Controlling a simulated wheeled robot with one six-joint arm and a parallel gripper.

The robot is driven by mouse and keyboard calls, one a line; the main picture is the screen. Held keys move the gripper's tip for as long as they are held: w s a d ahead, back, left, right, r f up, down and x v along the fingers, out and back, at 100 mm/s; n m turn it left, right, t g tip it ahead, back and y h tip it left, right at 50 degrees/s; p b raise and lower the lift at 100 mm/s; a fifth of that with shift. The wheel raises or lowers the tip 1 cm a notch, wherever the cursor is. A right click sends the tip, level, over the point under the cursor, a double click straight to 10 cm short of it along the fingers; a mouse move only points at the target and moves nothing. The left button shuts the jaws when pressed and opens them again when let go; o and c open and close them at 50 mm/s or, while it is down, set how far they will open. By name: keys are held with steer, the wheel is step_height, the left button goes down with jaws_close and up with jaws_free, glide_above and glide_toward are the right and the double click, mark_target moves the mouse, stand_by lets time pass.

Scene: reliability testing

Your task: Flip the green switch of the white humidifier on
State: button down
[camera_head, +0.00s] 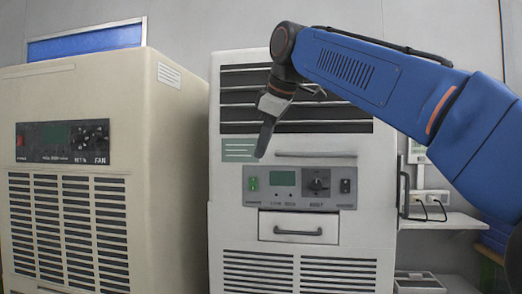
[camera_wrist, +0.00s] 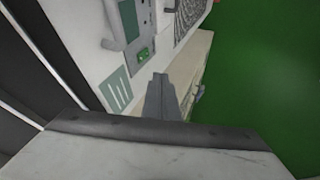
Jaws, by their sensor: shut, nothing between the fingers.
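The white humidifier (camera_head: 226,235) stands in the middle of the head view. Its grey control panel (camera_head: 284,204) carries the green switch (camera_head: 253,183) at its left end. The green switch also shows in the wrist view (camera_wrist: 143,54), up and left of my fingertips. My gripper (camera_head: 262,154) is shut and empty, pointing down in front of the humidifier, by the green label (camera_head: 238,150). In the head view its tips are above and slightly right of the switch. In the wrist view my gripper (camera_wrist: 160,80) looks apart from the switch. I cannot tell the switch's position.
A beige unit (camera_head: 170,150) with a red switch (camera_head: 20,141) stands close on the left. The humidifier panel also has a display, a dark knob (camera_head: 316,183) and a black switch (camera_head: 345,186). A handle bar (camera_head: 315,155) and a drawer (camera_head: 299,228) stick out nearby. A shelf (camera_head: 440,221) is at right.

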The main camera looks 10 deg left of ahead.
mark_target(255, 181)
steer(key=shift+s+f, duration=0.2)
steer(key=shift+f, duration=0.5)
steer(key=x, duration=0.4)
steer(key=w+x, duration=0.1)
steer(key=x, duration=0.2)
steer(key=w+x, duration=0.1)
steer(key=x, duration=0.3)
steer(key=shift+w+d+r, duration=0.15)
steer(key=shift+d, duration=0.1)
steer(key=shift+w, duration=0.55)
steer(key=shift+w, duration=0.1)
